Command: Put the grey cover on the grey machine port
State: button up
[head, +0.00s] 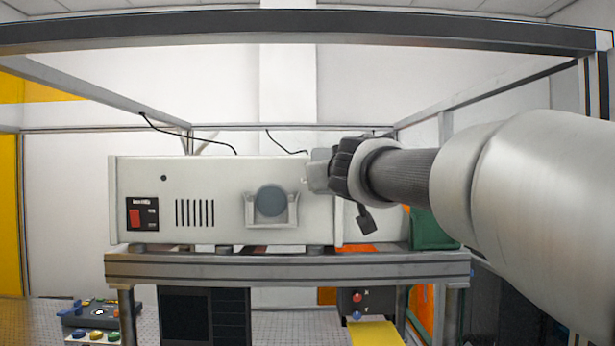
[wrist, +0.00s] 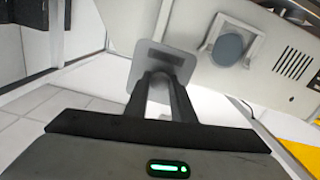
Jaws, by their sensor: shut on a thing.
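The grey machine port (head: 270,201) is a round grey disc in a square light frame on the front of the machine. It also shows in the wrist view (wrist: 228,48), at the upper right. My gripper (wrist: 161,85) is shut on the grey cover (wrist: 160,52), a flat grey plate with a darker strip on its face. In the head view, the cover (head: 319,169) shows at the end of my gripper (head: 332,172), above and right of the port and apart from it. My gripper hides part of the cover there.
The pale machine (head: 210,165) stands on a grey metal bench (head: 200,268) inside a metal frame (head: 300,38). A green box (head: 432,232) is at the bench's right end. A control box with coloured buttons (head: 90,318) lies at the lower left.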

jog(key=w+a+b, duration=0.1)
jog(key=w+a, duration=0.1)
jog(key=a, duration=0.5)
jog(key=w+a+b, duration=0.2)
jog(key=w+a, duration=0.1)
jog(key=a, duration=0.5)
jog(key=shift+r, duration=0.45)
jog(key=shift+w, duration=0.1)
jog(key=shift+w+d+f, duration=0.1)
jog(key=shift+w, duration=0.6)
jog(key=shift+w, duration=0.2)
dwell(0.4)
jog(key=shift+w+f+p, duration=0.15)
jog(key=shift+w+p, duration=0.35)
jog(key=shift+w, duration=0.75)
jog(key=shift+w, duration=0.15)
jog(key=shift+f+b, duration=1.4)
jog(key=shift+b, duration=0.1)
dwell(1.8)
